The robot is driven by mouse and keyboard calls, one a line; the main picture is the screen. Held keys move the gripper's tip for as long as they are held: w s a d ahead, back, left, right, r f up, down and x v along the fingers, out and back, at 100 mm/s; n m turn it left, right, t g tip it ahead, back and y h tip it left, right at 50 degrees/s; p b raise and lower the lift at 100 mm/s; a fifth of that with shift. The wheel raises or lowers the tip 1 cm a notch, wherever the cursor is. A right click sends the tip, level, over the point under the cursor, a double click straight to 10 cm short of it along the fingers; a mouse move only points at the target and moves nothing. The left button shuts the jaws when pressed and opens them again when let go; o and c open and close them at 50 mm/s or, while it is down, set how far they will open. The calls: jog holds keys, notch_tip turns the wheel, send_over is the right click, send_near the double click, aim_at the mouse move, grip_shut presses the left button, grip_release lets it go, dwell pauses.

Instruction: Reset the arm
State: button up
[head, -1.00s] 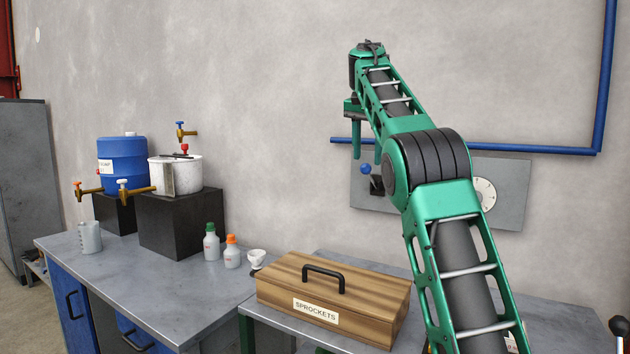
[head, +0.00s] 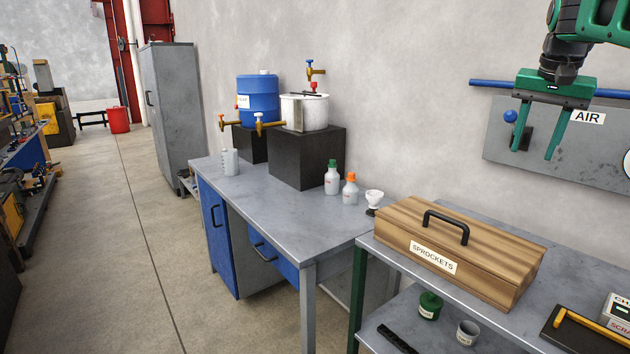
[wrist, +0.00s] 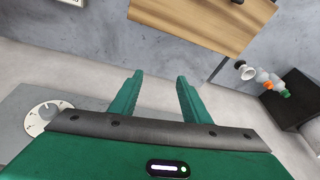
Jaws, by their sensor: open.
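My gripper (head: 538,143) is at the upper right of the head view, in front of the wall panel marked AIR. Its two green fingers point down, apart, with nothing between them. In the wrist view my gripper (wrist: 153,95) also shows open and empty. The wooden box labelled SPROCKETS (head: 480,262) sits closed on the grey table below, well apart from the fingers. Its lid also shows at the top of the wrist view (wrist: 205,18).
The AIR panel (head: 600,145) with a blue knob is on the wall behind my gripper. A blue bench (head: 275,215) holds a blue drum (head: 258,98), a white pot (head: 303,113) and small bottles. A grey cabinet (head: 172,110) stands beyond. The floor at left is open.

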jog(key=s+a+f+g+y, duration=0.1)
jog(key=s+a+f, duration=0.1)
jog(key=s+f, duration=1.2)
jog(key=s+a+f+n+g, duration=0.1)
jog(key=s+a+f+g, duration=0.1)
jog(key=s+f, duration=1.2)
jog(key=s+a, duration=0.1)
jog(key=s, duration=0.6)
jog(key=shift+f+n+y, duration=0.15)
jog(key=shift+n+y, duration=0.15)
jog(key=shift+y, duration=0.1)
jog(key=shift+w+f, duration=0.2)
jog(key=shift+w, duration=0.4)
